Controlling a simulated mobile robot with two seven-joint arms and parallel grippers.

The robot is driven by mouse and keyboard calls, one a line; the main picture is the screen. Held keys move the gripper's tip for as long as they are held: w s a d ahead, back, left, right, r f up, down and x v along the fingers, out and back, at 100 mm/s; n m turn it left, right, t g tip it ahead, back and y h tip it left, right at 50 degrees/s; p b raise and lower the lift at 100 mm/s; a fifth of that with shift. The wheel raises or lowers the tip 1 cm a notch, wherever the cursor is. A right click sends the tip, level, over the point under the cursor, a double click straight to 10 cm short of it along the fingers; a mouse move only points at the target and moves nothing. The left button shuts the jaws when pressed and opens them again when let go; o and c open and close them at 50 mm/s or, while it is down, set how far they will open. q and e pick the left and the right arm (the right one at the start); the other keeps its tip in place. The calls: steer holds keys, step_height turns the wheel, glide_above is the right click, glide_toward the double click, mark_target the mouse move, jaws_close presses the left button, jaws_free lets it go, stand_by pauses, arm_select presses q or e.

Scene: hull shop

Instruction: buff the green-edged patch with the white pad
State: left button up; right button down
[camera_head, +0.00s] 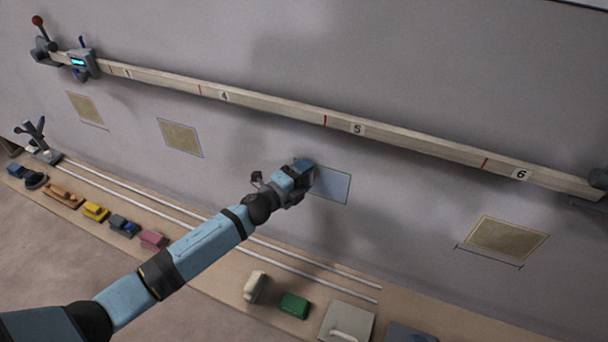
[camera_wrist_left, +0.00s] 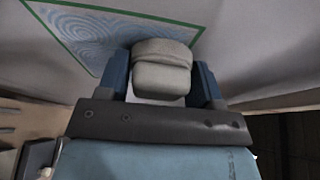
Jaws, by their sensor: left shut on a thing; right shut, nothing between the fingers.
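The green-edged patch (camera_head: 333,187) is on the wall below the rail, blue-grey inside its thin green outline. It also shows in the left wrist view (camera_wrist_left: 80,38), with pale circular swirl marks inside. My left gripper (camera_head: 303,171) is at the patch's left end and covers part of it. In the left wrist view the gripper's blue fingers are shut on the white pad (camera_wrist_left: 162,72), a rounded whitish block. The pad overlaps the green edge; whether it touches the wall I cannot tell. The head view hides the pad behind the gripper. My right gripper is not in view.
A wooden rail (camera_head: 270,107) with numbered tags crosses the wall above. Other tan patches (camera_head: 180,138) sit left and right (camera_head: 508,238). Below, a ledge carries a cream block (camera_head: 255,286), a green block (camera_head: 294,305) and several coloured blocks at left. The wall around the patch is clear.

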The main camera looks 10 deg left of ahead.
mark_target(311, 195)
arm_select(q)
step_height(311, 195, up, 3)
steer(key=shift+w+r+p, duration=0.15)
steer(key=shift+r+p, duration=0.05)
steer(key=shift+p, duration=0.95)
steer(key=shift+f+b, duration=1.55)
steer(key=shift+f, duration=0.45)
steer(key=shift+s+f+b, duration=0.2)
steer(key=shift+f+b, duration=0.8)
steer(key=shift+f, duration=0.2)
steer(key=shift+f+b, duration=3.25)
steer(key=shift+f, duration=0.55)
steer(key=shift+s, duration=0.1)
steer(key=shift+s, duration=0.2)
steer(key=shift+s+a+p, duration=0.1)
steer(key=shift+s+p, duration=0.2)
